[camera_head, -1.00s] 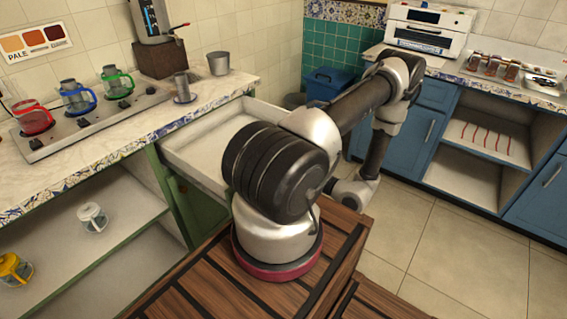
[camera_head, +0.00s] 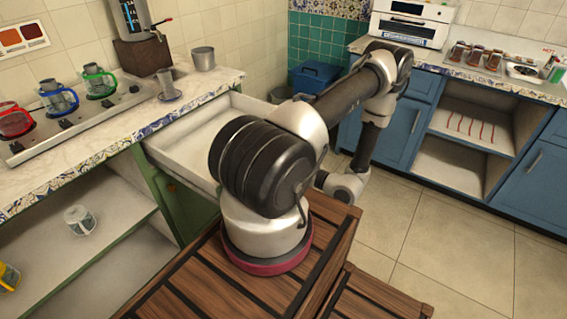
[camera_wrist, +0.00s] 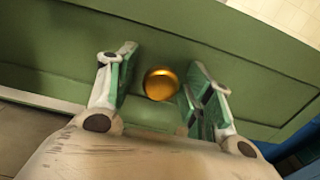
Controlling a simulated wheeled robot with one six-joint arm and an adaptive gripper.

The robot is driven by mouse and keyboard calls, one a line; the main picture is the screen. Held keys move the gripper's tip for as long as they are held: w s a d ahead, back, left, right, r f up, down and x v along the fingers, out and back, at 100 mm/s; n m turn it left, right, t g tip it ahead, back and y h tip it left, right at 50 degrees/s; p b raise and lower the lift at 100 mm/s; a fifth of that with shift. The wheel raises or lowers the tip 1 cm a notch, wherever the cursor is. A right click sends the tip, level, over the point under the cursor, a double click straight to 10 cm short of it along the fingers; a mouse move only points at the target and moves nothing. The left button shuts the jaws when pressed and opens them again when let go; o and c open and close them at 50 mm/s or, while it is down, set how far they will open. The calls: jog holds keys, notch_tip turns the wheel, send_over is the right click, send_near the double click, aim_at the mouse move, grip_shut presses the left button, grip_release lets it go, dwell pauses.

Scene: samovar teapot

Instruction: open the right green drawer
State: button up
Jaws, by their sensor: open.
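The right green drawer stands pulled out under the left counter. Its pale inside (camera_head: 195,140) shows in the head view, while its front is hidden behind my arm. In the wrist view its green front (camera_wrist: 60,50) fills most of the picture, with a round gold knob (camera_wrist: 160,84) at the middle. My gripper (camera_wrist: 163,92) is open, with one finger on each side of the knob. I see gaps between the knob and both fingers. In the head view the fingers are hidden behind my arm.
The counter (camera_head: 110,140) above holds a metal pot (camera_head: 203,59) and a stove (camera_head: 85,115) with coloured pots. An open green shelf with a glass pot (camera_head: 80,220) is at left. Blue cabinets (camera_head: 404,130) stand at right; tiled floor (camera_head: 430,230) between is clear.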

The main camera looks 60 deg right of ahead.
jog(key=s, duration=1.2)
jog(key=shift+f, duration=0.15)
